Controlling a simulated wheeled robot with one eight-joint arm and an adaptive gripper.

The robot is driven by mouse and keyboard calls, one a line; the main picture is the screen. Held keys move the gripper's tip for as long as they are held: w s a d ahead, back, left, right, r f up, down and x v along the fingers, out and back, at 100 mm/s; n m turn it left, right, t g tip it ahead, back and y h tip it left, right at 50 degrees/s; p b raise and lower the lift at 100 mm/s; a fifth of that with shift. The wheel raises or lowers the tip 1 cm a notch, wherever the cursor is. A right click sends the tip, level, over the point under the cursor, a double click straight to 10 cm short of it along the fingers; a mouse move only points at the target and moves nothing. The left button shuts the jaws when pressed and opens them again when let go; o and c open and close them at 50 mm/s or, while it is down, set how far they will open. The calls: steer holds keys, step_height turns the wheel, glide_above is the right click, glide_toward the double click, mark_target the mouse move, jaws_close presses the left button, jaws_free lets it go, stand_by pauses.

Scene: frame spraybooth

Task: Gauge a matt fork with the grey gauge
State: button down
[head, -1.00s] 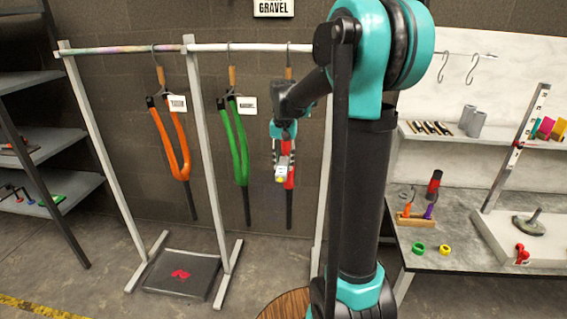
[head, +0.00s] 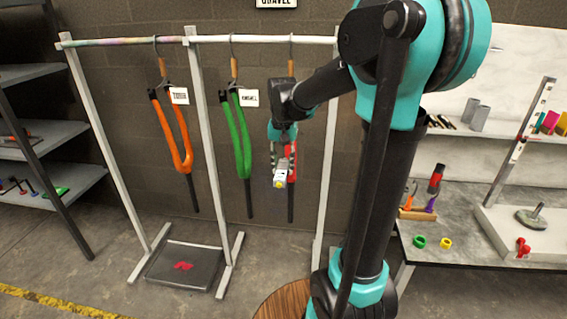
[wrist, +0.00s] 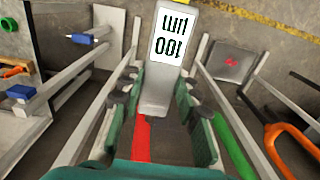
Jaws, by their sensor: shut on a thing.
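My gripper (head: 284,158) is shut on the grey gauge (wrist: 176,18), which carries a white face reading "100 µm", upside down in the wrist view. In the head view the gauge (head: 283,172) has a yellow spot at its lower end. A red fork (head: 293,166) hangs from the rail directly behind the gripper and is mostly hidden by it; I cannot tell whether the gauge touches it. A green fork (head: 239,140) and an orange fork (head: 171,135) hang to the left, each with a white tag. The tag lettering is too small to read surely.
The rail (head: 262,40) stands on grey uprights. A dark tray with a red mark (head: 182,266) lies on the floor below. Shelves (head: 45,135) stand at the left.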

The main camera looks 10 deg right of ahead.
steer(key=shift+s+a, duration=0.15)
steer(key=shift+s, duration=0.35)
stand_by(0.8)
